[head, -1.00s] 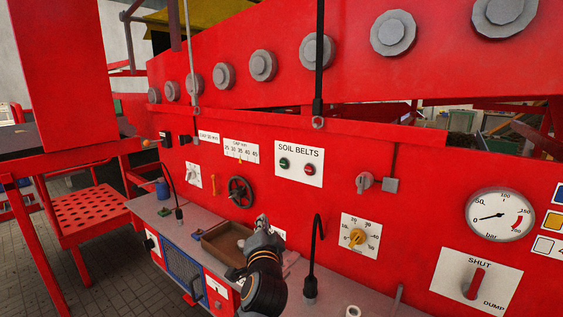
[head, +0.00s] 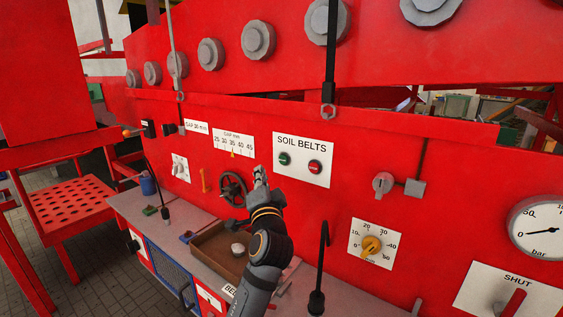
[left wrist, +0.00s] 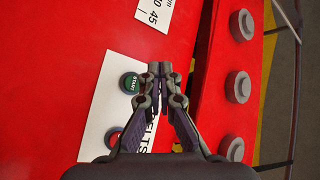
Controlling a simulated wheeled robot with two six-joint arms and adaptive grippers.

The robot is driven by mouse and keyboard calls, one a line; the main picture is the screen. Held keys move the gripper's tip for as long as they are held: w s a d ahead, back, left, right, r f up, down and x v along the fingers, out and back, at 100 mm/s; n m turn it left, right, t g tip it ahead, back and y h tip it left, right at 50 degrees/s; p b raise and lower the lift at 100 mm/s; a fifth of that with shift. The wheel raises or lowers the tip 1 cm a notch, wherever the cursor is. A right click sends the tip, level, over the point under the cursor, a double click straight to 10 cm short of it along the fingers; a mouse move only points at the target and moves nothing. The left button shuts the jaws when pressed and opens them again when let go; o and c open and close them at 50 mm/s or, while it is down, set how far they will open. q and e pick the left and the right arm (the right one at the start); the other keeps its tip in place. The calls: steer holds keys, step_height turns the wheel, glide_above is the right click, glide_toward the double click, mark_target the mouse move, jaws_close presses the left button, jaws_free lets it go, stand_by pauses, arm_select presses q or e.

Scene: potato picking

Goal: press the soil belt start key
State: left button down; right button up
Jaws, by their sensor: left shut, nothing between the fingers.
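The soil belts panel (head: 301,160) is a white plate on the red machine wall, with a green start key (head: 284,159) on the left and a red key (head: 314,167) on the right. In the left wrist view the green key (left wrist: 131,83), marked START, lies just left of the fingertips, and the red key (left wrist: 115,137) is partly hidden. My left gripper (head: 260,172) is shut and empty, its tips a little left of and below the green key. It also shows in the left wrist view (left wrist: 160,70). I cannot tell whether it touches the panel. My right gripper is not in view.
A handwheel (head: 232,188), a yellow dial (head: 371,245) and a grey knob (head: 383,184) sit on the wall around the panel. A brown tray (head: 205,242) holding a pale lump stands on the ledge below. A black hanging rod (head: 331,60) is at upper right.

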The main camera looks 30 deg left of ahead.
mark_target(283, 160)
arm_select(q)
steer(key=w, duration=0.4)
steer(key=w+d+b, duration=0.1)
steer(key=w, duration=0.1)
steer(key=shift+w+r, duration=0.1)
steer(key=shift+r, duration=0.05)
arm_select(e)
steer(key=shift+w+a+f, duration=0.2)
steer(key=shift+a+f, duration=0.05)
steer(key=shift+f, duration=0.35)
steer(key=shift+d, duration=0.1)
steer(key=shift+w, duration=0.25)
arm_select(q)
steer(key=shift+w, duration=0.1)
steer(key=shift+w, duration=0.3)
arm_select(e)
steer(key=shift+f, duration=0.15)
